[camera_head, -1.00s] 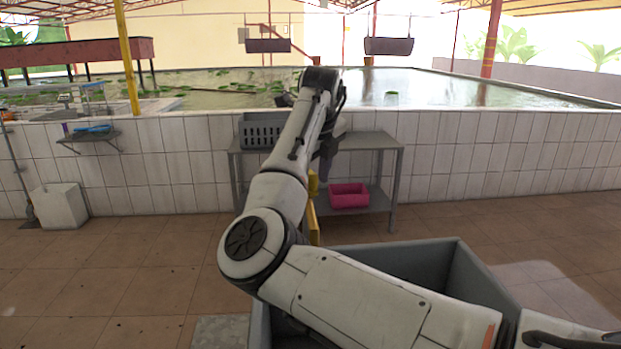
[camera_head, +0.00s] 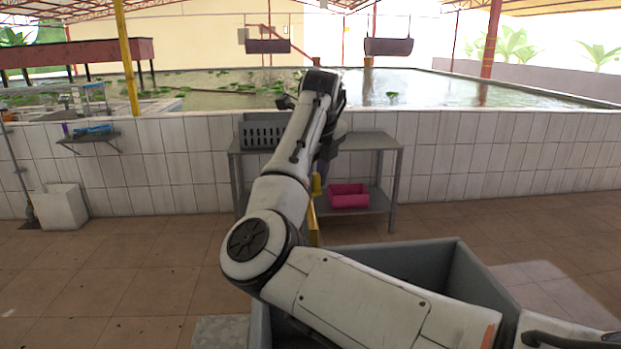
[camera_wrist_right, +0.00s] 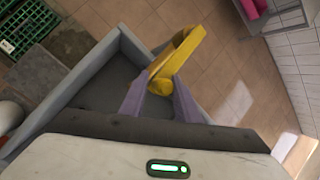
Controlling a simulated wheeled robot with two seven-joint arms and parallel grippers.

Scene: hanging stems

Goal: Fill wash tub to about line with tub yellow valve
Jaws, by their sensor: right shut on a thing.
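The grey wash tub (camera_head: 455,262) stands in front of me, partly hidden by my right arm; its rim (camera_wrist_right: 132,42) and dark grey inside show in the right wrist view. I cannot make out a fill line or a clear water level. The yellow valve (camera_wrist_right: 182,52) stands at the tub's edge, and a strip of it shows behind my arm in the head view (camera_head: 314,222). My right gripper (camera_wrist_right: 160,86) has its purple fingers on either side of the valve's lower yellow part and is shut on it. My left gripper is not in view.
A grey metal table (camera_head: 370,141) holds a grey crate (camera_head: 258,131), with a pink bin (camera_head: 348,196) on its lower shelf. A white tiled pond wall (camera_head: 480,150) runs behind. Green crates (camera_wrist_right: 30,50) lie beyond the tub.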

